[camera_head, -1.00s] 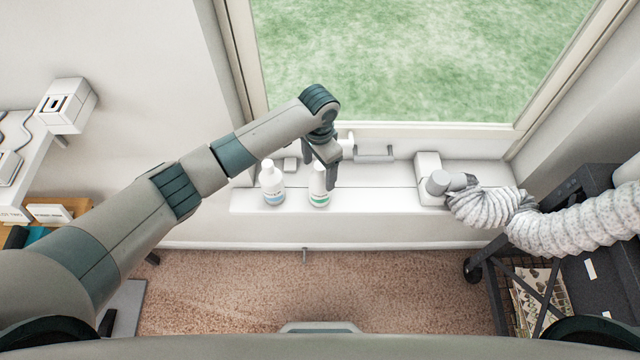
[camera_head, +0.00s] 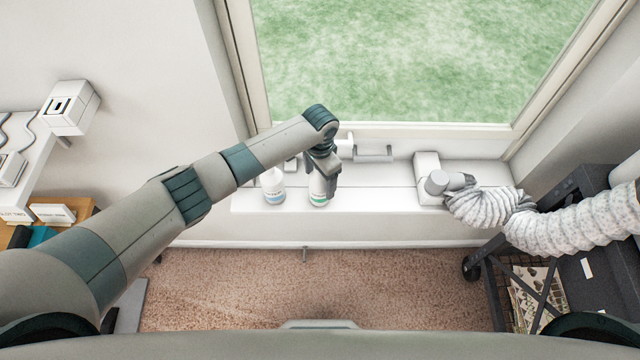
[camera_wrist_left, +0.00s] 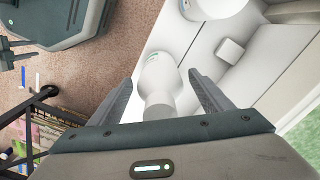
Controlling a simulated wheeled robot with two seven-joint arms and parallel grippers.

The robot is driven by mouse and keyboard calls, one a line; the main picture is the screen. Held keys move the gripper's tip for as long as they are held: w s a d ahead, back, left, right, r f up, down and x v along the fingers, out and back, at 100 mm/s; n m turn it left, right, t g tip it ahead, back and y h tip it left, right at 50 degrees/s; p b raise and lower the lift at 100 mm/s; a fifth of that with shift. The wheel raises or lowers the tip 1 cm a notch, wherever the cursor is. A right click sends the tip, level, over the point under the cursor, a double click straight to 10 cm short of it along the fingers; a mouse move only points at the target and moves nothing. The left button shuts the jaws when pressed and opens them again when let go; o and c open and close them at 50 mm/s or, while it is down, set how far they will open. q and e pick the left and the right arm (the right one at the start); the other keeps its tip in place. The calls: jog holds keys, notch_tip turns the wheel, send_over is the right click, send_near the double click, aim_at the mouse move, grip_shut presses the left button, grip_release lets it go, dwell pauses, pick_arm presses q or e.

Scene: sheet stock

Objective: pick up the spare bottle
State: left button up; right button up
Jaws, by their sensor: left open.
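Two white bottles stand on the white window sill. The left bottle (camera_head: 274,189) has a bluish label. The right bottle (camera_head: 318,191) has a green label. I cannot tell from the pictures which one is called the spare. My left gripper (camera_head: 324,182) is open at the right bottle and hides part of it. In the left wrist view the open fingers (camera_wrist_left: 160,78) straddle a white bottle (camera_wrist_left: 158,70), whose narrow neck points toward the palm. I see no clear contact. The other bottle (camera_wrist_left: 215,6) is cut off at the top edge. My right gripper is not in view.
A grey handle (camera_head: 374,153) and a small white block (camera_head: 291,163) are behind the bottles. A white box with a ribbed hose (camera_head: 490,208) occupies the sill's right side, leading to a dark cart (camera_head: 590,245). The sill front between is clear.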

pick_arm(q)
jog(key=shift+f, duration=0.1)
jog(key=shift+c, duration=0.5)
jog(key=c, duration=1.3)
jog(key=shift+r, duration=0.2)
